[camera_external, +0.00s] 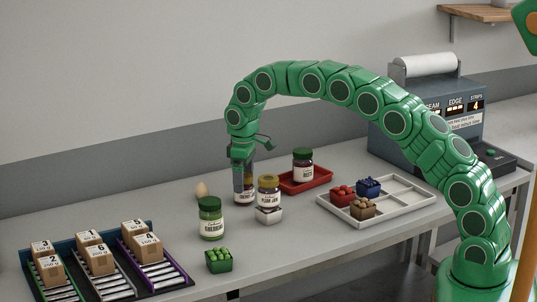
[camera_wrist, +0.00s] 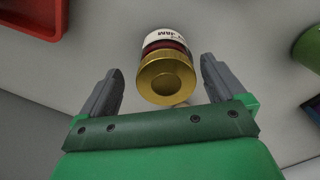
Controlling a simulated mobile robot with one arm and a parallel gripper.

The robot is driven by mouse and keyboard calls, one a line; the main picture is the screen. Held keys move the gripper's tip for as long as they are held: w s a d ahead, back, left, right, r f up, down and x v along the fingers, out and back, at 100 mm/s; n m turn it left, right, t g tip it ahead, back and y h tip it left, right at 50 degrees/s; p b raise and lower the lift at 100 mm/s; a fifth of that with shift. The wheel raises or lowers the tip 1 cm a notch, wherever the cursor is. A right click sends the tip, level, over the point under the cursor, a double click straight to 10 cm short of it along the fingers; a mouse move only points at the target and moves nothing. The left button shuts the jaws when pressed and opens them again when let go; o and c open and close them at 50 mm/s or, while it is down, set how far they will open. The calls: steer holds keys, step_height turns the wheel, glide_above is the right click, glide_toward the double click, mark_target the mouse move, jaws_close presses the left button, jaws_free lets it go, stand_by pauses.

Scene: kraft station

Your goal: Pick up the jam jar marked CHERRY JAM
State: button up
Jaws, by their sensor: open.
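My gripper (camera_external: 240,180) points down with its fingers open at a jar with dark red contents and a white label (camera_external: 244,197); the fingers hide its upper part. In the wrist view a jar with a gold lid (camera_wrist: 166,75) lies ahead, between and slightly beyond my open fingertips (camera_wrist: 160,72). Its upside-down label shows JAM; the fruit name is not readable. The jar appears free of the fingers.
A green jar (camera_external: 211,218) and green basket (camera_external: 218,260) stand at front left, an egg (camera_external: 201,190) behind. A red tray (camera_external: 311,187) holds a dark jar (camera_external: 303,165). A white divided tray (camera_external: 345,215) holds berry baskets. Numbered boxes (camera_external: 100,260) fill racks at left.

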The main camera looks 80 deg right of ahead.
steer(key=shift+s+a+f, duration=0.1)
steer(key=shift+a+f, duration=0.05)
steer(key=shift+f, duration=1.05)
steer(key=shift+a+f, duration=0.15)
steer(key=shift+f, duration=1)
steer(key=c, duration=1.4)
steer(key=shift+r, duration=0.15)
